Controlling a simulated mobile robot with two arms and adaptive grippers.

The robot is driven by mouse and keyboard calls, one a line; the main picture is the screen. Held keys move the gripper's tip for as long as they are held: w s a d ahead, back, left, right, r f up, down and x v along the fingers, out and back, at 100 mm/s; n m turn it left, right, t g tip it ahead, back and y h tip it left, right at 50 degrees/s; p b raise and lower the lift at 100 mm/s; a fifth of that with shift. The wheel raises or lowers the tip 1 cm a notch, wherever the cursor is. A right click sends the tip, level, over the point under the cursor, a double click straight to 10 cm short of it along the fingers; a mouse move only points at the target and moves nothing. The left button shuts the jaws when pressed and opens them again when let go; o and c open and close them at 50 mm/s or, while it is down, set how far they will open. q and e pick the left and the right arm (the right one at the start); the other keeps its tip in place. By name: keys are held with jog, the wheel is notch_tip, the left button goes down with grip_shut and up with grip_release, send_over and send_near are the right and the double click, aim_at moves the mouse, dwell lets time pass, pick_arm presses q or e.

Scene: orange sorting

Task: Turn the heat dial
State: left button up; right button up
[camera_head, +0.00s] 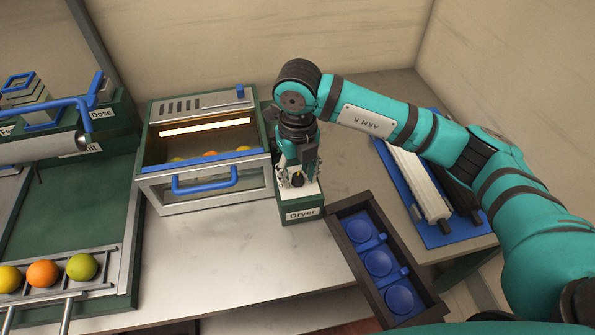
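The dryer (180,205) is a box with a glass front, a blue handle and a lit strip inside. At its right stands a small control box labelled "Dryer" (303,214) with a white top face. A small black heat dial (297,180) shows on that face. My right gripper (298,172) points down over the control box, its fingers close around or just above the dial. I cannot tell whether they touch or grip it. My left gripper is not in view.
A dark tray with blue round cups (358,282) lies right of the control box. A blue mat (424,236) with white and black rollers is farther right. A rack (110,264) holds citrus fruits at left. The counter before the dryer is clear.

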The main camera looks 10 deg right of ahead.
aim_at(298, 176)
jog(key=shift+o, duration=0.5)
notch_tip(298, 176, up, 12)
dwell(0.3)
